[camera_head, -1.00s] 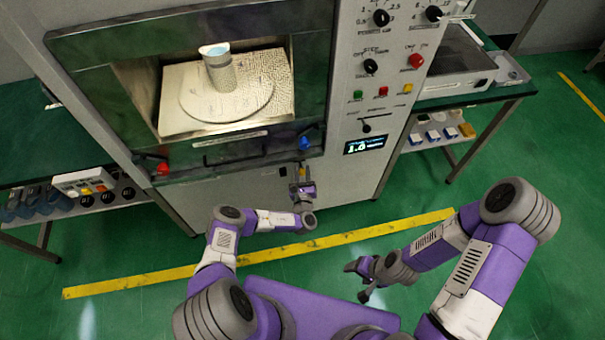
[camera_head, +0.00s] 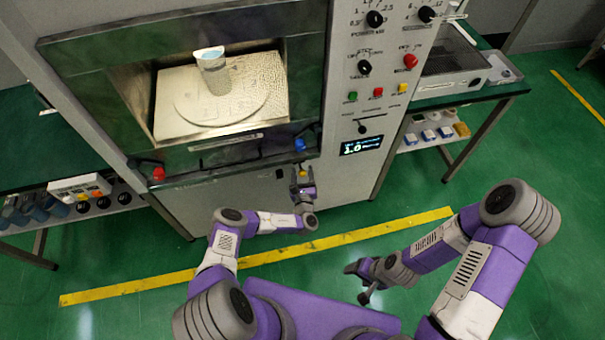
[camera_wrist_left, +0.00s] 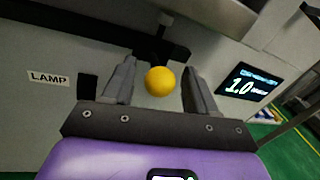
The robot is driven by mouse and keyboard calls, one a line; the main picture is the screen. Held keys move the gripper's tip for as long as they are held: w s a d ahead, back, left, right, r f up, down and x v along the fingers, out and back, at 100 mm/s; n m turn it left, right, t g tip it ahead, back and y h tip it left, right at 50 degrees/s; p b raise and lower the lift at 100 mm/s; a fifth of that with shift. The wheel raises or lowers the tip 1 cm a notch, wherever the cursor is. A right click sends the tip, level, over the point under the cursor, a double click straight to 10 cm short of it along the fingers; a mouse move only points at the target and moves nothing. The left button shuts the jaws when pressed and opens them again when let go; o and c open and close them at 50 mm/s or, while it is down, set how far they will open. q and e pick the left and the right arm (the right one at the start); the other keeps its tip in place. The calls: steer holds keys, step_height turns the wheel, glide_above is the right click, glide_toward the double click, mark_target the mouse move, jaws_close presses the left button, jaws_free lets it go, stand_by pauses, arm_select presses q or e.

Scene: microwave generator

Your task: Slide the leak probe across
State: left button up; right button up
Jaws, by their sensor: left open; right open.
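A round yellow knob (camera_wrist_left: 160,81) shows in the left wrist view between the two fingers of my left gripper (camera_wrist_left: 158,82). A dark stem shows behind it, under a dark ledge. I take this knob to be the leak probe's handle; no label for it is readable. In the head view the yellow knob (camera_head: 303,174) is small, below the oven door's lower edge. My left gripper (camera_head: 303,182) is open around it, with gaps at both sides in the wrist view. My right gripper (camera_head: 357,283) is open and empty, low over the green floor.
The microwave cabinet has a window (camera_head: 220,90) showing a cup (camera_head: 212,70) on a turntable. A red knob (camera_head: 158,173) and blue knob (camera_head: 300,144) sit along its lower edge. The lit display (camera_wrist_left: 248,85) and a LAMP label (camera_wrist_left: 48,78) flank the left gripper. Side benches stand left and right.

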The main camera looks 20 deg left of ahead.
arm_select(q)
steer(key=p+v, duration=0.1)
steer(key=v, duration=0.6)
steer(key=shift+s+p, duration=0.25)
steer(key=shift+p, duration=0.05)
